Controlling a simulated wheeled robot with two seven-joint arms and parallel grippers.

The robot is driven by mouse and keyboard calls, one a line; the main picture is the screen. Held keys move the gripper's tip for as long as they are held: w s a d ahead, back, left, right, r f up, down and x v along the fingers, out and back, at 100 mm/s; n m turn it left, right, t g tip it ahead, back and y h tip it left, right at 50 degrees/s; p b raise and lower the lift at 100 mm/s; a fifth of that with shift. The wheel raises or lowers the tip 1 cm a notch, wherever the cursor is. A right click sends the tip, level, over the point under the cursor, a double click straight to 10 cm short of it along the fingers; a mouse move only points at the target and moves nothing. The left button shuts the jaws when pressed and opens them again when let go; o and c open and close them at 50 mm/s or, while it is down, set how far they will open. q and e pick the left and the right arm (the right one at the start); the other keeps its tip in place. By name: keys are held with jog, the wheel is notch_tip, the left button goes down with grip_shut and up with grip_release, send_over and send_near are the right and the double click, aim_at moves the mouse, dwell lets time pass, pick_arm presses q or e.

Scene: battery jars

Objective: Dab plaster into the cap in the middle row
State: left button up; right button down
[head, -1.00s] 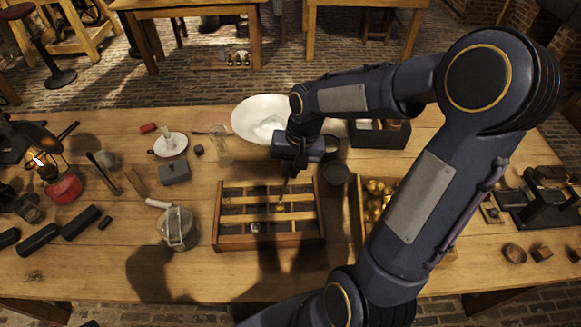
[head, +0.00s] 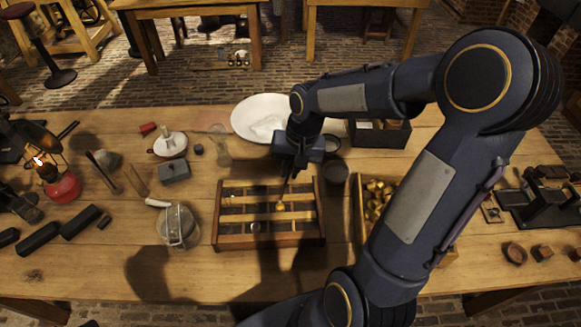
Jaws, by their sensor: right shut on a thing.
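A wooden rack (head: 270,241) with dark rows between pale slats lies at the middle of the table. A small brass cap (head: 280,206) sits in its middle row, right of centre. Another small pale cap (head: 256,227) is in the front row at left. My right gripper (head: 293,165) is above the back of the rack, shut on a thin dark tool (head: 286,187). The tool slants down and its tip is at or just above the brass cap; I cannot tell if they touch. A white basin (head: 250,113) with pale plaster stands behind, partly hidden by my arm. My left gripper is not visible.
A box of brass caps (head: 360,222) stands right of the rack, partly behind my arm. A glass jar (head: 178,227) stands at left, with a grey box (head: 174,172) and a candle holder (head: 170,145) behind it. A lit lamp (head: 45,168) is far left.

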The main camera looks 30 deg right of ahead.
jog(key=shift+f+b, duration=1.15)
jog(key=shift+f, duration=0.3)
dwell(0.7)
jog(key=shift+r, duration=0.1)
dwell(0.8)
